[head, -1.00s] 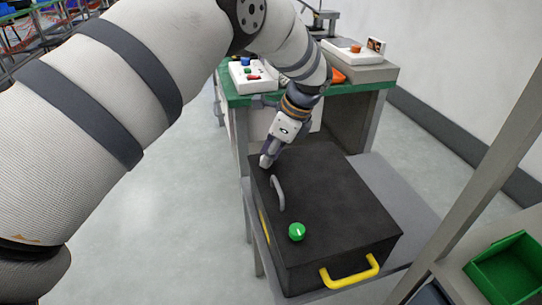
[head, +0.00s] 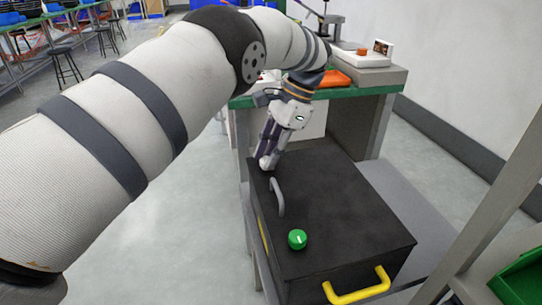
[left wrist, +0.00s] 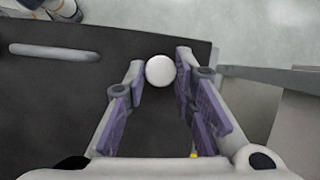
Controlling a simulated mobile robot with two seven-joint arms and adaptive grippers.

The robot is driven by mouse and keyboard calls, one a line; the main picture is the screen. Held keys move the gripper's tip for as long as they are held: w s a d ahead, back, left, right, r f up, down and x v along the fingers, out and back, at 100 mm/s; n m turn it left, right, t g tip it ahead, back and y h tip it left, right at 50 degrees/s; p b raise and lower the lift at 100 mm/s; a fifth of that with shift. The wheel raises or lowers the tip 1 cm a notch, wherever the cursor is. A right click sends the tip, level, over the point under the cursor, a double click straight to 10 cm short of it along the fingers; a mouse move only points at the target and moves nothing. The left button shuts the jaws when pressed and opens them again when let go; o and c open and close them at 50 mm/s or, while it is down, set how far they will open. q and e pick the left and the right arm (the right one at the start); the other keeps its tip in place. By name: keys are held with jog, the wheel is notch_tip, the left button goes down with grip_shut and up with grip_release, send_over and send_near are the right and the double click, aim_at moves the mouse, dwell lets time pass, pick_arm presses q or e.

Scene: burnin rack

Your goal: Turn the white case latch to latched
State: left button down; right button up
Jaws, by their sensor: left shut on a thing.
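The white case latch (left wrist: 160,71) is a round white knob on the lid of the black case. In the left wrist view it sits between the fingertips of my left gripper (left wrist: 159,77). In the head view my left gripper (head: 267,158) points down at the far left corner of the lid, shut on the latch, and its fingers mostly hide the knob. No mark on the knob shows its turn. The black case (head: 330,215) is closed. A green knob (head: 297,239) sits near the front of its lid. My right gripper is not in view.
A grey bar handle (head: 277,197) stands on the lid close to my gripper, and a yellow handle (head: 357,289) is on the case front. A green-edged bench (head: 385,88) with devices stands behind. A grey post (head: 500,210) rises at right.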

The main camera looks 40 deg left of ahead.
pick_arm(q)
jog(key=shift+f, duration=0.1)
dwell(0.5)
jog(key=c, duration=1.3)
grip_release()
jog(key=shift+c, duration=0.2)
notch_tip(320, 180, up, 10)
